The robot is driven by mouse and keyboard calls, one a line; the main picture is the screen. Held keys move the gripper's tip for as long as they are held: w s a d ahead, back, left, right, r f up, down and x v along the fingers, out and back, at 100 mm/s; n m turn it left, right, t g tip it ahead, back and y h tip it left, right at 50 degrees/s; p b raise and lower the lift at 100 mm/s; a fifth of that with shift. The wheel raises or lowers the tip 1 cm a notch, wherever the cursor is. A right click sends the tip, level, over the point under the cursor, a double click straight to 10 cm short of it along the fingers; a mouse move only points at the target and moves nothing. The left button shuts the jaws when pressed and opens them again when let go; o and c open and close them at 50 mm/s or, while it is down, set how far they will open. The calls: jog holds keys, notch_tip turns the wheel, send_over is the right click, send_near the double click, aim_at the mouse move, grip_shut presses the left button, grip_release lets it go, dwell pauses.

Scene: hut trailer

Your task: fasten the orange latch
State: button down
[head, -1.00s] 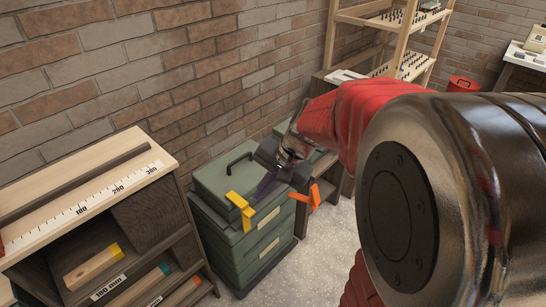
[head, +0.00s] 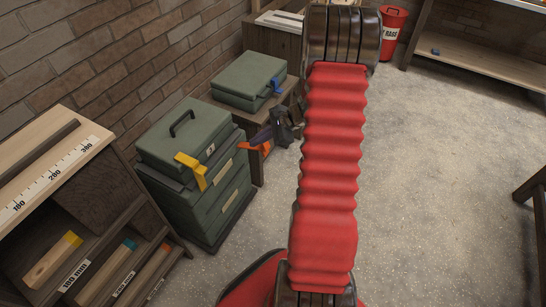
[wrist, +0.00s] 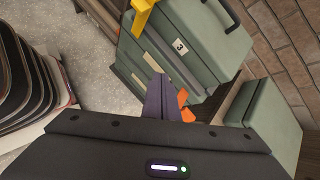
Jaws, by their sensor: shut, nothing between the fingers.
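The orange latch (head: 258,148) is at the right end of the front edge of a green toolbox (head: 180,143) and juts outward from it. In the wrist view the orange latch (wrist: 186,114) is partly hidden behind my fingers. My gripper (head: 259,137) is shut and empty, its dark purple fingers close beside the latch at its far right side. The yellow latch (head: 192,166) folds down over the toolbox's front edge.
A second green case (head: 250,78) with a blue latch (head: 277,86) sits on a low bench behind. A wooden shelf (head: 85,190) with a ruler stands at the left. A red bin (head: 393,30) is at the back. The floor at the right is mostly clear.

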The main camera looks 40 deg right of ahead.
jog(key=s+d+f+m+t+h, duration=0.1)
jog(key=s+d+f+m, duration=0.2)
jog(key=d+f, duration=0.3)
jog(key=s+d+f+m+t+h, duration=0.1)
jog(key=s+d+f+m, duration=0.2)
jog(key=f, duration=0.7)
jog(key=d+m, duration=0.2)
jog(key=d, duration=0.1)
jog(key=shift+d+f+m+t, duration=0.25)
jog(key=shift+f+m+t, duration=0.05)
jog(key=shift+f+m, duration=0.1)
jog(key=shift+w+f, duration=0.1)
jog(key=shift+w, duration=0.05)
jog(key=x, duration=1)
jog(key=shift+w+a+r, duration=0.1)
jog(key=shift+w+r, duration=0.1)
jog(key=shift+r, duration=0.45)
jog(key=shift+w+a+r, duration=0.1)
jog(key=shift+w+r, duration=0.05)
jog(key=shift+r, duration=0.55)
jog(key=shift+w+a+r, duration=0.1)
jog(key=shift+w+r, duration=0.1)
jog(key=shift+r, duration=0.45)
jog(key=shift+r, duration=0.1)
